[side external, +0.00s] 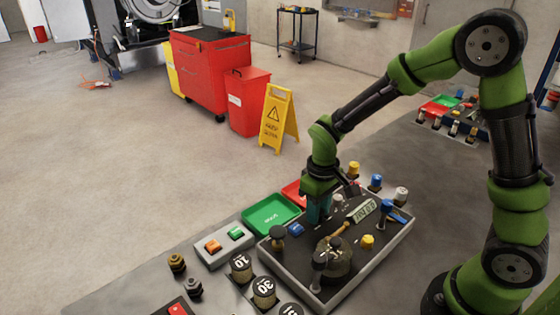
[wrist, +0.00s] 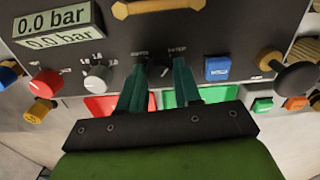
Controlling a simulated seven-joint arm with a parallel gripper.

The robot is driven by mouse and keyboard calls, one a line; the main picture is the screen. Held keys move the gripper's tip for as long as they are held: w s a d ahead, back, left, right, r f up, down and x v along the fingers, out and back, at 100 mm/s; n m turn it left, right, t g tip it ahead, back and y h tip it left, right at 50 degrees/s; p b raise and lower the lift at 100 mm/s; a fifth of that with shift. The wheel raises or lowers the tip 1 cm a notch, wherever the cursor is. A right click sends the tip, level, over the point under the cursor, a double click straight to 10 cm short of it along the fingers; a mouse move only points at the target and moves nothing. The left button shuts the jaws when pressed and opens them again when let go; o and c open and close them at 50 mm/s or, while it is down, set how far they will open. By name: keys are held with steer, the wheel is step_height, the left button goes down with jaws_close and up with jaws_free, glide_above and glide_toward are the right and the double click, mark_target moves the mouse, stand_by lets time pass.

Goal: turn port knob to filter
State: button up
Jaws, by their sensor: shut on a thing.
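My gripper (side external: 318,220) is low over the dark control panel (side external: 288,259), near the panel's far left edge. In the wrist view my gripper (wrist: 159,68) has its two teal fingers on either side of a small dark knob (wrist: 163,72), shut on it. The knob has labels above it that are too small to read, so I cannot tell its name or setting for sure. In the side view the fingers hide this knob. A grey-white knob (wrist: 97,78) and a red knob (wrist: 45,83) are left of it, and a blue button (wrist: 218,68) is right of it.
Displays reading 0.0 bar (wrist: 52,22), a brass lever (wrist: 160,7) and a dark round handle (wrist: 296,79) stand on the panel. A green tray (side external: 271,214) and a box with orange and green buttons (side external: 223,249) lie beside it. A yellow floor sign (side external: 279,120) stands beyond.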

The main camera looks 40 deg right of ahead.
steer(key=shift+r+m, duration=0.1)
steer(key=shift+m, duration=0.4)
steer(key=o, duration=1)
steer(key=shift+o, duration=0.2)
step_height(320, 180, up, 17)
steer(key=shift+w, duration=0.1)
steer(key=s+r+m+t+y, duration=0.2)
steer(key=s+t, duration=0.5)
steer(key=s, duration=0.5)
steer(key=shift+s+d+r+m, duration=0.25)
steer(key=shift+d+m, duration=0.2)
steer(key=shift+m, duration=0.45)
